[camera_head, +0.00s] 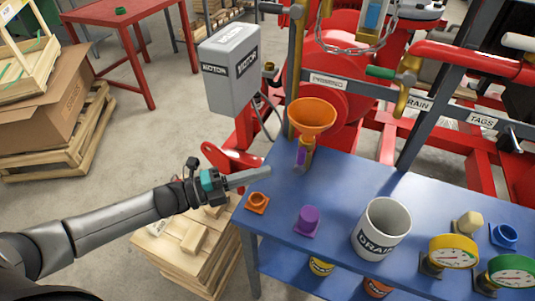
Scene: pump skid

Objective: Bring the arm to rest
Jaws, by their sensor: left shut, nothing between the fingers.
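My left arm comes in from the lower left. My left gripper (252,176) is shut and empty. In the picture its fingers reach toward the left end of the blue bench (345,187), above and behind an orange fitting (257,202). I cannot tell how high the fingers are over the bench edge. My right gripper does not show.
On the bench stand a purple knob (307,220), a white DRAIN bucket (381,228), gauges (453,251) and an orange funnel (312,117). A grey MOTOR box (230,68) rises behind the gripper. Below are wooden pallets (190,262).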

